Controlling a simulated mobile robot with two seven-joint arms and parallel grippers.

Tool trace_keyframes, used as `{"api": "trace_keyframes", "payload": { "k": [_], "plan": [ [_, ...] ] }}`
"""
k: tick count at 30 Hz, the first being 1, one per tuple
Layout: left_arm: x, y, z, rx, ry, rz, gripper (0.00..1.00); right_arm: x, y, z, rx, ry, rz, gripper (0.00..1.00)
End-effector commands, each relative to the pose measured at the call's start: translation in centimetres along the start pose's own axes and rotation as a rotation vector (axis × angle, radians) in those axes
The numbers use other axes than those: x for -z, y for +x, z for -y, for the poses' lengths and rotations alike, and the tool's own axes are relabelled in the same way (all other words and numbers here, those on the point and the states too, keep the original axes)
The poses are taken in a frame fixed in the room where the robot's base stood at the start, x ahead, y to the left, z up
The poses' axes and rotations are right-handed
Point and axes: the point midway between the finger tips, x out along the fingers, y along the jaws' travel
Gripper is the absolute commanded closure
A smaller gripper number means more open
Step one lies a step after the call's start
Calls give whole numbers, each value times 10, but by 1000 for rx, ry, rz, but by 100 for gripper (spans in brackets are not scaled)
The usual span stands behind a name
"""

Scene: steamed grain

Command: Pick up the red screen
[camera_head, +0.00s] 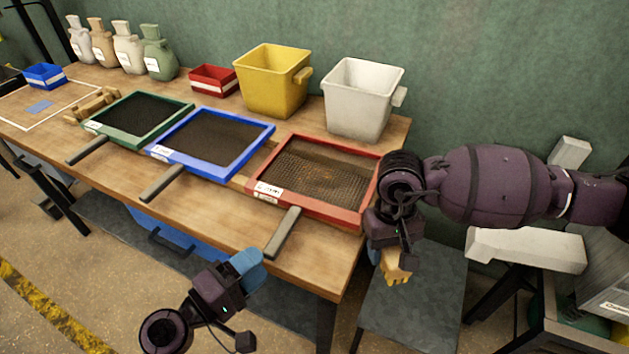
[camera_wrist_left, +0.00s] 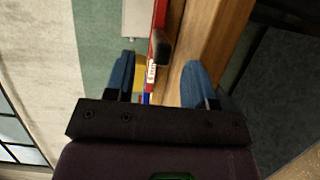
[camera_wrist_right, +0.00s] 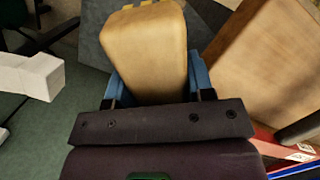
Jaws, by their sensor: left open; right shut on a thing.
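My left gripper (camera_head: 246,264) is open and empty, low and in front of that handle. In the left wrist view the screen's red frame (camera_wrist_left: 158,16) shows edge-on. Its handle (camera_wrist_left: 161,47) lies between the two blue fingers in the picture, apparently beyond them. My right gripper (camera_head: 385,250) is shut on a yellow-tan object (camera_wrist_right: 146,50) with a notched end, beside the table's right edge. The frame also shows in the right wrist view (camera_wrist_right: 265,140).
A blue screen (camera_head: 212,140) and a green screen (camera_head: 140,115) lie left of the red one. A yellow bin (camera_head: 272,80), a white bin (camera_head: 358,95) and a small red box (camera_head: 213,80) stand behind. Several sacks (camera_head: 160,52) stand back left. My right arm borders the screen's right side.

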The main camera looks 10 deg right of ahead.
Motion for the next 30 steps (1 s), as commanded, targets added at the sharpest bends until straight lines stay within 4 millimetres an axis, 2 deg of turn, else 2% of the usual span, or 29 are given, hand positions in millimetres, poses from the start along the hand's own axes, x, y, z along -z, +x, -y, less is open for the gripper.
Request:
{"api": "trace_keyframes", "payload": {
  "k": [8, 18, 28, 30],
  "plan": [
    [1, 19, 1, 1, -1, 0, 50, 0, -2, 0, 0, 0, -3, 70],
    [4, 60, 3, 0, -2, 0, 50, 0, -3, 0, 0, 0, -4, 70],
    [4, 66, 3, 2, 0, -1, 50, 0, -3, 0, 0, 0, -5, 70],
    [4, 66, 3, 2, 0, -1, 61, 0, -3, 0, 0, 0, -5, 70]
  ]
}}
